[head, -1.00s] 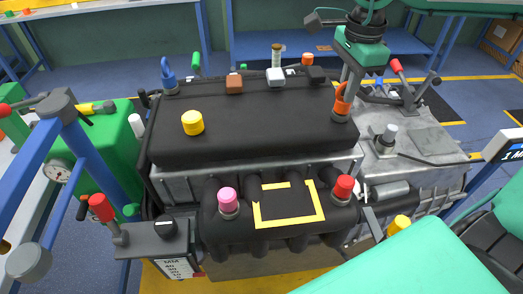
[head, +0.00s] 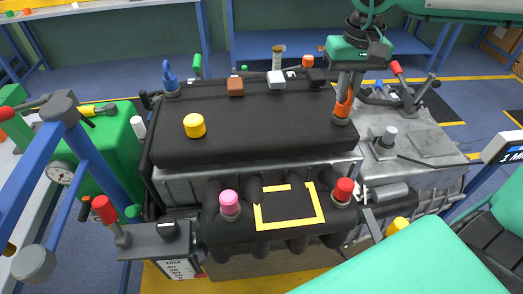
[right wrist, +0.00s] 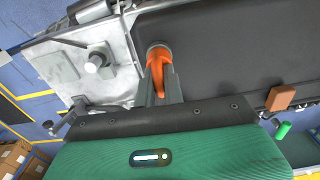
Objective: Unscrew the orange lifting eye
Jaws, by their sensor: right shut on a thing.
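The orange lifting eye (head: 344,104) stands upright in a grey round socket at the right end of the black engine cover (head: 260,118). My right gripper (head: 346,94) is above it, pointing down, with its fingers shut on the eye. In the right wrist view the orange eye (right wrist: 157,70) shows between the two grey fingers (right wrist: 158,92), its base in the ring at the cover's edge. My left gripper does not show in the head view.
A blue lifting eye (head: 170,78) stands at the cover's far left. Pink (head: 229,203) and red (head: 344,190) knobs stand in front. A grey bolt (head: 388,136) is right of the eye.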

